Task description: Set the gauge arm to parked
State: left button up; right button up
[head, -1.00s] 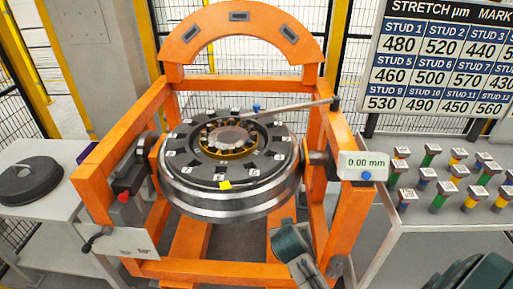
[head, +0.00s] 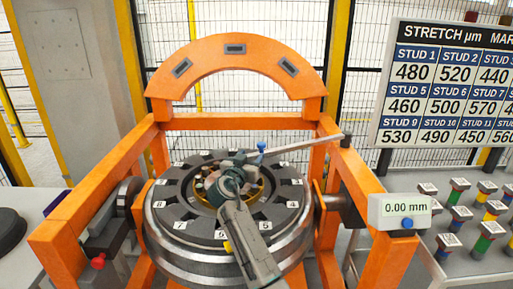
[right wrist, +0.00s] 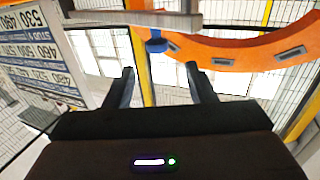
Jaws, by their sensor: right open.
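The gauge arm (head: 300,148) is a grey bar that reaches from a pivot on the frame's right side over the wheelset (head: 165,212). A blue knob (head: 262,147) sits on it. In the right wrist view the bar (right wrist: 110,18) crosses the top, and the blue knob (right wrist: 156,44) lies beyond the fingertips, roughly between them. My right gripper (head: 240,163) is open and empty over the wheelset's hub, close to the knob but apart from it. The gauge readout (head: 405,209) shows 0.00 mm. My left gripper is not in view.
The orange gantry frame (head: 85,225) surrounds the wheelset, with an arch (head: 235,50) behind. A table with coloured studs (head: 485,230) stands at the right, below a stretch board (head: 440,85). A red button (head: 98,262) is at the left.

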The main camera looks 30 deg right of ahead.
aim_at(260, 146)
jog(key=x, duration=0.7)
jog(key=shift+d+r+p, duration=0.1)
jog(key=shift+d+p, duration=0.25)
jog(key=shift+p, duration=0.05)
jog(key=shift+x, duration=1.05)
jog(key=shift+w+d, duration=0.1)
jog(key=shift+d, duration=0.05)
jog(key=shift+c, duration=0.7)
jog(key=c, duration=0.7)
grip_shut()
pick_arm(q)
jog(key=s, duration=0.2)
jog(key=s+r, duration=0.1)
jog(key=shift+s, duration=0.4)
